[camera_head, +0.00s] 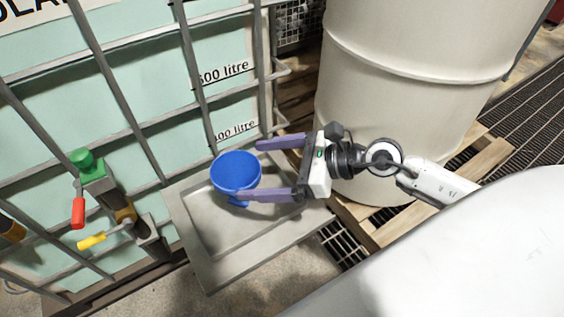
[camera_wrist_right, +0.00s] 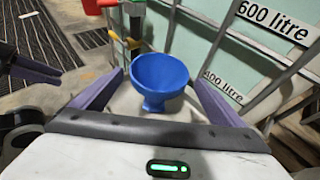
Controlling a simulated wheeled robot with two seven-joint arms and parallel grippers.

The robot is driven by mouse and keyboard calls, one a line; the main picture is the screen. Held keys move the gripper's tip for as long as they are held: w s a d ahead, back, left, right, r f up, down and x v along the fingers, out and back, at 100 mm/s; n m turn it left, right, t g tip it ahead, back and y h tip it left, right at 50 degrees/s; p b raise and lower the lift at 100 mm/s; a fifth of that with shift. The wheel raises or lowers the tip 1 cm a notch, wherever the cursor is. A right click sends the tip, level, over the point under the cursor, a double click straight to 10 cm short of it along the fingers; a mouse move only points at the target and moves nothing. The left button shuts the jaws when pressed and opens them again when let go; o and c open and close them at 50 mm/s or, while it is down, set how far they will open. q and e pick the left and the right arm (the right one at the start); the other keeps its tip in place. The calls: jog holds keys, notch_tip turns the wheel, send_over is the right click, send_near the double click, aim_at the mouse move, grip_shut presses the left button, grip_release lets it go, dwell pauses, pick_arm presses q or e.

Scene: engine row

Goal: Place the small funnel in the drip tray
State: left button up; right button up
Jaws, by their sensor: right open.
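The small blue funnel (camera_head: 235,171) is over the grey drip tray (camera_head: 217,268), wide mouth up and spout down. Whether its spout rests on the tray floor is not clear. It also shows in the right wrist view (camera_wrist_right: 159,78), between and beyond the fingers. My right gripper (camera_head: 248,170) is open, with its purple fingers on either side of the funnel's right part; in the wrist view (camera_wrist_right: 155,92) gaps show beside the funnel. Part of my left gripper (camera_wrist_right: 32,68) shows at the left of the wrist view; its opening cannot be seen.
A caged pale-green tank (camera_head: 135,60) stands behind the tray. A valve with a green cap (camera_head: 88,162) and red and yellow handles is left of the tray. A large cream drum (camera_head: 400,90) stands on a wooden pallet (camera_head: 395,225) to the right. Floor grating (camera_head: 525,110) lies beyond.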

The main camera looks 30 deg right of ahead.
jog(key=shift+v, duration=2.85)
